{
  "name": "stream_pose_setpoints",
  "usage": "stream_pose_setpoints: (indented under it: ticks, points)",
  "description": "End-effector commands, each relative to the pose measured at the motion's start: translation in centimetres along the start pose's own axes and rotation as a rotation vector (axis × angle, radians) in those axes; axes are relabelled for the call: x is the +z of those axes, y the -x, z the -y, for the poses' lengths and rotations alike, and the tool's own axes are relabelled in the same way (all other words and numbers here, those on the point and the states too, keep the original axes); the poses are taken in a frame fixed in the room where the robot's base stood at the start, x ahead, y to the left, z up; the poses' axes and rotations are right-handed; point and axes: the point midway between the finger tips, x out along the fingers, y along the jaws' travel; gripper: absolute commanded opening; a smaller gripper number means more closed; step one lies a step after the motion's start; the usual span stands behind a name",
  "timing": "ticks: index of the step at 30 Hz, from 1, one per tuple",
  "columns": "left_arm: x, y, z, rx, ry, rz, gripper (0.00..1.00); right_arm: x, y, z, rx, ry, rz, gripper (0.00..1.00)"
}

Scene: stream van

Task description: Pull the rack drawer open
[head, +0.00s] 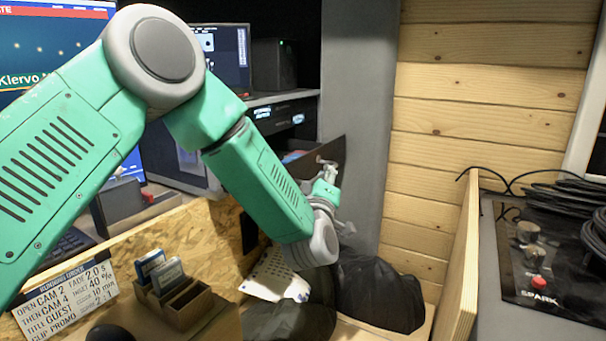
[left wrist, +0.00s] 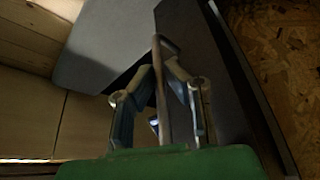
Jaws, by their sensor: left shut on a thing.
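The rack drawer shows in the head view as a dark front panel (head: 334,149) standing out from the rack (head: 290,119), with a bit of coloured content visible behind it. My left gripper (head: 327,172) is at that front, its fingers on the handle. In the left wrist view, the two fingers of the left gripper (left wrist: 158,100) are closed from both sides on a thin upright bar, the drawer handle (left wrist: 161,65). Much of the drawer is hidden behind my left arm. My right gripper is not in view.
A grey pillar (head: 357,90) and a plank wall (head: 480,100) stand right of the drawer. Black bags (head: 385,288) lie below the gripper. A chipboard partition (head: 190,240) with card holders (head: 186,305) is at lower left. A control panel (head: 535,260) with cables is at right.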

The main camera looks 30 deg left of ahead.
Motion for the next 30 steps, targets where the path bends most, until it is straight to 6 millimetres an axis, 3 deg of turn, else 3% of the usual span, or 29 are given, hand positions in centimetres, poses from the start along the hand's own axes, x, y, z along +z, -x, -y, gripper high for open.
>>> stream_pose_setpoints:
  ticks: [9,22,24,30]
  points:
    - [2.5,1.1,-1.9,0.002,0.001,-0.003,0.00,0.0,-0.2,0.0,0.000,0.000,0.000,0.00]
    - [2.7,1.1,-2.1,0.002,0.001,-0.004,0.00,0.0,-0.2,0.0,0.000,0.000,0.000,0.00]
    - [2.7,1.1,-2.1,0.002,0.001,-0.004,0.27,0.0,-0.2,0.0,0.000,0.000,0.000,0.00]
    - [2.7,1.1,-2.0,0.000,0.001,-0.003,0.29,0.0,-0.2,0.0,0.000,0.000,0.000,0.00]
